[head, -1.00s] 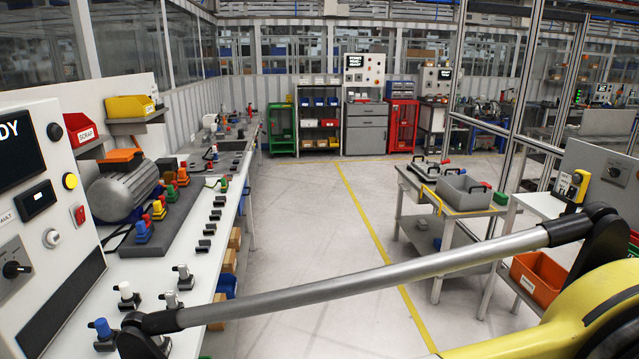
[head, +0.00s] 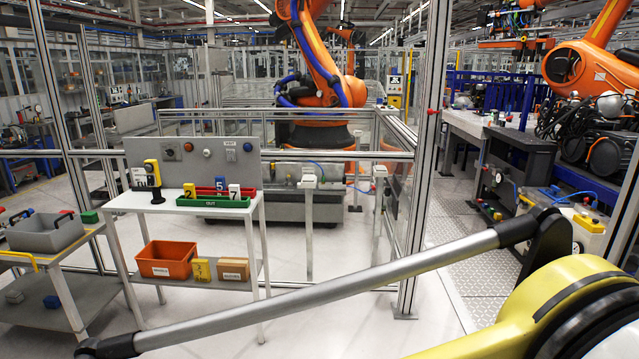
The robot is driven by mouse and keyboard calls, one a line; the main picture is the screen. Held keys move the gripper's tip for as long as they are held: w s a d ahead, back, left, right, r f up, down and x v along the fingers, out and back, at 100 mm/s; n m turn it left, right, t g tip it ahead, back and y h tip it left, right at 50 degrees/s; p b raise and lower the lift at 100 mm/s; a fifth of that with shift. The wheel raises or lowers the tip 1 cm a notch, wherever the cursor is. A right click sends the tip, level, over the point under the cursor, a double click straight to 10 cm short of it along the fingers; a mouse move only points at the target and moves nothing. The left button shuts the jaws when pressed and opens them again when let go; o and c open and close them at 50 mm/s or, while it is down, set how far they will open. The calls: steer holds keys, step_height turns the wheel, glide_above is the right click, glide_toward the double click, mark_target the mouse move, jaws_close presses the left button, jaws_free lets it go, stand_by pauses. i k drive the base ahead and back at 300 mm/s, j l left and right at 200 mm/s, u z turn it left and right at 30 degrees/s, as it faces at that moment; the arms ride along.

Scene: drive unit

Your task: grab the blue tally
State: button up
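A small blue tag with a white numeral (head: 220,182), which fits the blue tally, stands in a red tray (head: 207,191) on a white stand, left of centre in the head view. Its lower part is hidden by the tray. A yellow tag (head: 189,194) and a light tag marked 7 (head: 234,191) stand close by it. My gripper is out of view. Only my arm's grey tube and yellow link cross the foreground, and they do not cover the tags.
A green tray (head: 213,202) fronts the red one on the white stand (head: 130,204). An orange bin (head: 167,261) is on its lower shelf. A grey panel (head: 190,157) and fence posts (head: 424,150) stand behind and right. A grey-topped cart (head: 60,258) is at left.

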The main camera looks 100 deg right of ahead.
mark_target(218, 181)
steer(key=z, duration=2.55)
steer(key=i+j+z, duration=0.6)
steer(key=i+j, duration=0.15)
steer(key=i+j+z, duration=0.3)
steer(key=j, duration=0.2)
steer(key=i+j+z, duration=0.3)
steer(key=j, duration=0.3)
steer(key=i+j+z, duration=0.3)
steer(key=j, duration=0.3)
steer(key=j+z, duration=0.3)
steer(key=j, duration=0.3)
steer(key=j+z, duration=0.3)
steer(key=j, duration=0.4)
steer(key=j+z, duration=0.3)
steer(key=j, duration=0.4)
